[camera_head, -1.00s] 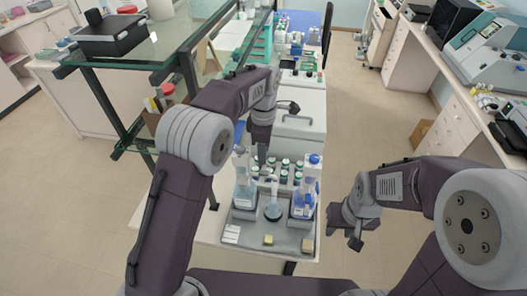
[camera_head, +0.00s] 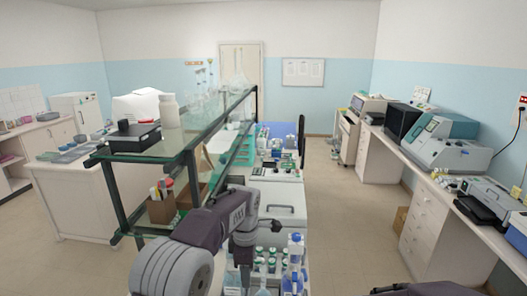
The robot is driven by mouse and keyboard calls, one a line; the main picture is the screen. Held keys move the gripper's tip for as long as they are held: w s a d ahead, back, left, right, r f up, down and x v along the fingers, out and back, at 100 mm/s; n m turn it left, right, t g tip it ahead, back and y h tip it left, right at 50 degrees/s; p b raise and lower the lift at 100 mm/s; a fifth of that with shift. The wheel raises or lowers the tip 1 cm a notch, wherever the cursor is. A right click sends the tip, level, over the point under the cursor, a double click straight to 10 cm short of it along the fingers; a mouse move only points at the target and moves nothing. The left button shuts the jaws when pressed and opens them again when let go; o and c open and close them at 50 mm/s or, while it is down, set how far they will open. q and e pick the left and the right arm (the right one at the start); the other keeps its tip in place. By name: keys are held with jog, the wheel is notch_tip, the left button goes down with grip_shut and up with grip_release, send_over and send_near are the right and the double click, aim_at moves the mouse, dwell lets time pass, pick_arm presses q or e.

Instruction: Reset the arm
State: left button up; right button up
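My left arm comes in from the bottom of the view and is bent over the bench. My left gripper (camera_head: 243,258) points down at the left of the bottles near the bottom edge. Its fingers are small and dark, and I cannot tell whether they are open or shut. Only a dark piece of my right arm shows at the bottom right edge, and its gripper is out of view. A bottle with a blue cap (camera_head: 294,262) stands right of the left gripper. Several small vials (camera_head: 270,262) stand between them, partly cut off.
A glass shelf on a green frame (camera_head: 190,150) rises close to the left arm and holds a black box (camera_head: 135,137) and a white bottle (camera_head: 169,111). A white lidded unit (camera_head: 283,201) stands behind the vials.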

pick_arm(q)
jog(key=s+a+f+b, duration=0.6)
jog(key=a+f+b, duration=0.2)
jog(key=a+b, duration=0.1)
jog(key=s+a+f+m+t+b, duration=0.1)
jog(key=s+a+f+m+b, duration=0.3)
jog(key=s+f+m, duration=0.9)
jog(key=f+m, duration=0.1)
jog(key=m, duration=0.3)
jog(key=shift+s+a, duration=0.15)
jog(key=shift+s, duration=0.05)
